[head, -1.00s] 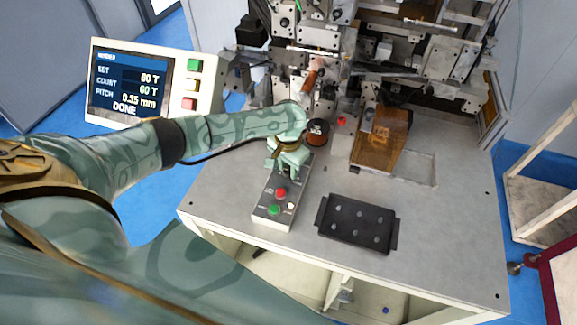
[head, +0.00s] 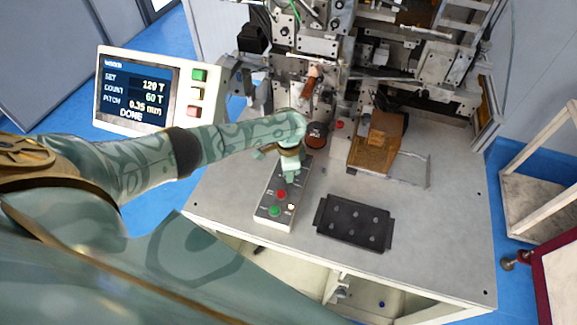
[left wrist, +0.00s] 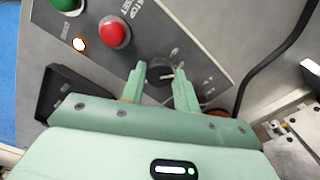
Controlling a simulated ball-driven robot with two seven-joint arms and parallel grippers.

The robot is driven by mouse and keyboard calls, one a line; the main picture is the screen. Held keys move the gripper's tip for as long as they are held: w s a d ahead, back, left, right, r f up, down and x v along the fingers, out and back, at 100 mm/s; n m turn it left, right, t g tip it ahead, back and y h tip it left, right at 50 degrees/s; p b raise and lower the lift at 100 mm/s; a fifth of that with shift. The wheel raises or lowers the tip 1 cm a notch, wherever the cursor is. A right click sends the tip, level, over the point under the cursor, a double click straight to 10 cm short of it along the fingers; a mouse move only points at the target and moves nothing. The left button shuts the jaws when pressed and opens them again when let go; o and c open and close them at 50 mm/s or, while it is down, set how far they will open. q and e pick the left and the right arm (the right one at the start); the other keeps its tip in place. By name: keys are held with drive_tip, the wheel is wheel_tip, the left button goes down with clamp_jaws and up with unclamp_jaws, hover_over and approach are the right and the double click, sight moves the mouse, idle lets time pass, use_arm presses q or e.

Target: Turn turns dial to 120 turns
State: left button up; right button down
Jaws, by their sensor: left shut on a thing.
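The control box (head: 269,213) stands on the machine table, with a red button (head: 281,194) and a green button (head: 274,211) near its front. My left gripper (head: 290,176) reaches down over the box's far end. In the left wrist view its two fingers (left wrist: 160,82) are shut on the dark round turns dial (left wrist: 158,75), one on each side; a light pointer mark shows on the dial. In the head view the gripper hides the dial. The display (head: 136,90) reads SET 120 T, COUNT 60 T, PITCH 0.35 mm, DONE. My right gripper is not in view.
A black tray (head: 322,237) with several round pockets lies right of the box. A copper-coloured spool (head: 316,135) stands just behind the gripper. The winder machinery (head: 345,60) fills the back of the table. The table's right front is clear.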

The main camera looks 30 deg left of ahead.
use_arm(q)
drive_tip(key=shift+m, duration=0.4)
drive_tip(key=o, duration=1)
drive_tip(key=shift+c, duration=0.2)
wheel_tip(320, 180, up, 16)
drive_tip(key=p, duration=0.4)
drive_tip(key=shift+r+p, duration=0.15)
drive_tip(key=shift+p, duration=0.15)
